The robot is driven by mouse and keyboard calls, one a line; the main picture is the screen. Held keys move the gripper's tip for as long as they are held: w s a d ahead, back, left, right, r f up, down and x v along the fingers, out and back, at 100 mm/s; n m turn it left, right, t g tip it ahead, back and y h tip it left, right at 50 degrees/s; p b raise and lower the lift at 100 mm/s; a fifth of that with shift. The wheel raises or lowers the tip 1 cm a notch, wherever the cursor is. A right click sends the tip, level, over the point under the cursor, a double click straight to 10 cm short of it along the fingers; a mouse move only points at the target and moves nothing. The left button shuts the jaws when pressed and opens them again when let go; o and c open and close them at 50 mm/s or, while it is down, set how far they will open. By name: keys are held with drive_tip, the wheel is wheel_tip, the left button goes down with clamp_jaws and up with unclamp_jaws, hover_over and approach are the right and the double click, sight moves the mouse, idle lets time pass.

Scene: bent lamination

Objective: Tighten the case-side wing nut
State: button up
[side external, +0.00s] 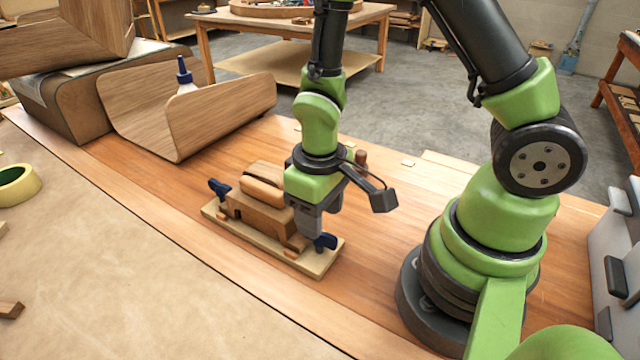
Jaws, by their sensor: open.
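A wooden clamping form (258,215) lies on a pale base board (252,241) on the bench. A blue wing nut (325,242) is at its right end, on the side toward the grey case. A second blue wing nut (219,188) is at its left end. My gripper (310,232) points down over the right end of the form, with its fingertips close beside the right wing nut. It is open. The fingers partly hide that end, and I cannot tell whether they touch or straddle the nut.
Bent wood shells (190,117) and a blue-capped glue bottle (186,78) stand at the back left. A grey case (615,260) is at the right edge. A green-yellow tape roll (17,185) lies at far left. The bench in front of the board is clear.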

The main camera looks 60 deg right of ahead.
wheel_tip(320, 180, up, 6)
drive_tip(key=shift+r, duration=0.2)
idle(0.3)
drive_tip(key=s+r+m+t+y, duration=0.1)
drive_tip(key=s+r+m+t, duration=0.1)
drive_tip(key=r, duration=0.6)
drive_tip(key=s+r+m+t+y, duration=0.1)
drive_tip(key=s+r+m+t, duration=0.1)
drive_tip(key=s+r+t, duration=0.3)
drive_tip(key=shift+s+d+r, duration=0.25)
drive_tip(key=shift+d+r, duration=0.15)
drive_tip(key=shift+r, duration=1.4)
